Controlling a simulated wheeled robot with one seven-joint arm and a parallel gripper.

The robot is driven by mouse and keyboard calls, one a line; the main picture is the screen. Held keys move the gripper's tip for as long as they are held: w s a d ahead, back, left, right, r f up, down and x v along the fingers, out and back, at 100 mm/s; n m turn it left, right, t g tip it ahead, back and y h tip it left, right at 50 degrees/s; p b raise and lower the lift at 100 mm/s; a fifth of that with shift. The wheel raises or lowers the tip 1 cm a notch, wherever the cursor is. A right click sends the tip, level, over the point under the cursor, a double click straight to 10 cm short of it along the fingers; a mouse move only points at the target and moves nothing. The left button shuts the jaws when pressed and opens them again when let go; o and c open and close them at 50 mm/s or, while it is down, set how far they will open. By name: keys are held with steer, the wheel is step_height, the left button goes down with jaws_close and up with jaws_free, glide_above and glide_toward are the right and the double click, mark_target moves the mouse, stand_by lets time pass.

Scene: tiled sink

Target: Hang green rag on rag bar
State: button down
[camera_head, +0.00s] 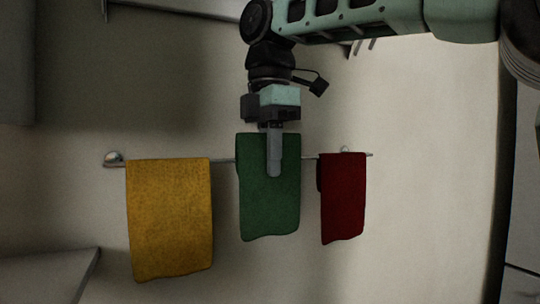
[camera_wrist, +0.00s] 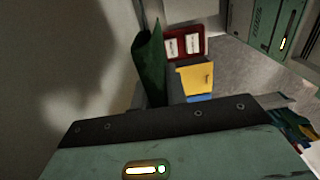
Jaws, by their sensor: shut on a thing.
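The green rag (camera_head: 262,210) hangs down from my gripper (camera_head: 274,165) in the middle of the head view. My gripper points down and is shut on the rag's upper part. The metal rag bar (camera_head: 226,160) runs horizontally at the height of the rag's upper part and is hidden behind it. I cannot tell whether the rag touches the bar. In the wrist view the green rag (camera_wrist: 151,65) stands out beyond my gripper as a folded edge, close to the wall.
A yellow rag (camera_head: 170,220) hangs on the bar at left and a dark red rag (camera_head: 343,200) at right. Bare bar shows on both sides of the green rag. The wall (camera_head: 60,190) is close behind. The wrist view shows a red box (camera_wrist: 190,45) and a yellow one (camera_wrist: 195,78) farther off.

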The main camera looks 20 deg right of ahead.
steer(key=shift+f+b, duration=0.85)
steer(key=shift+f, duration=0.8)
steer(key=c, duration=1.3)
jaws_free()
step_height(320, 180, up, 8)
steer(key=p, duration=0.2)
steer(key=shift+f+p, duration=0.2)
steer(key=shift+p, duration=0.2)
